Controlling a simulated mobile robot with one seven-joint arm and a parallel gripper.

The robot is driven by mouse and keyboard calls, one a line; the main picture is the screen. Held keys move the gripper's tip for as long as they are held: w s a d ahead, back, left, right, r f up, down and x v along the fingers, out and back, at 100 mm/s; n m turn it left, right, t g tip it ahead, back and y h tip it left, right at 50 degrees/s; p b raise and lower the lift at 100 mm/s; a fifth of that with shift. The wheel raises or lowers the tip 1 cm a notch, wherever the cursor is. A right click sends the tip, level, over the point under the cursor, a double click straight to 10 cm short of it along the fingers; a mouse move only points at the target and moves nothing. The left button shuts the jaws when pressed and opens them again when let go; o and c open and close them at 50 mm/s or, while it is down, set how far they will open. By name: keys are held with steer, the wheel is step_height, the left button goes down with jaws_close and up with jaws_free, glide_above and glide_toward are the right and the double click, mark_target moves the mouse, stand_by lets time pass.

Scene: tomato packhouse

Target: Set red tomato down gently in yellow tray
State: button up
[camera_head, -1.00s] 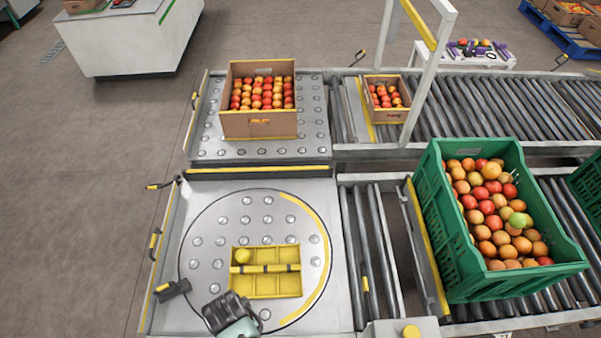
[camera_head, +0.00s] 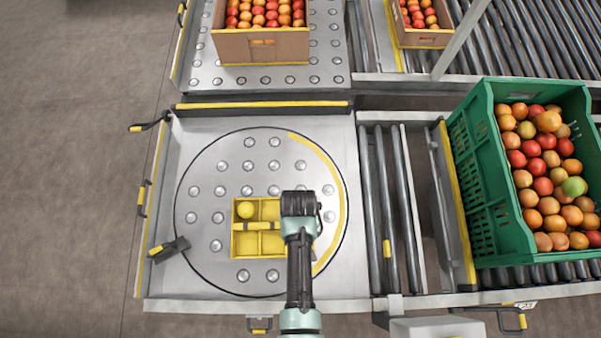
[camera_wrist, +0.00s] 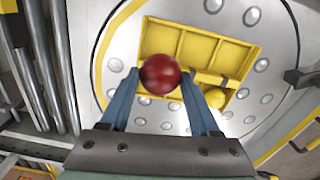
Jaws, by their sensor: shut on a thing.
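The red tomato (camera_wrist: 161,74) is between the fingertips of my gripper (camera_wrist: 158,90) in the wrist view, held above the yellow tray (camera_wrist: 232,52). In the head view the yellow tray (camera_head: 240,246) lies on the round turntable, and my gripper (camera_head: 300,205) is over its right part. My arm hides the tomato and the right compartments there. A yellow tomato (camera_head: 246,210) sits in the back left compartment. It also shows in the wrist view (camera_wrist: 217,98).
The ball-studded turntable (camera_head: 205,235) has free room around the tray. A dark clamp-like piece (camera_head: 170,249) stands at its left. A green crate (camera_head: 478,190) of tomatoes is on the right rollers. Cardboard boxes (camera_head: 262,47) of tomatoes are at the back.

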steer(key=f+b, duration=0.1)
steer(key=f, duration=0.1)
steer(key=s+f, duration=0.1)
steer(key=shift+f+n+b, duration=0.3)
steer(key=shift+f+b, duration=0.05)
step_height(320, 180, down, 4)
steer(key=b, duration=0.4)
steer(key=shift+w+f+b, duration=0.1)
steer(key=shift+f+b, duration=0.1)
steer(key=shift+b, duration=0.15)
steer(key=shift+f+b, duration=0.5)
steer(key=shift+f, duration=0.3)
steer(key=shift+f+b, duration=0.4)
steer(key=shift+f, duration=0.15)
steer(key=o, duration=1)
steer(key=c, duration=0.3)
steer(key=shift+c, duration=0.2)
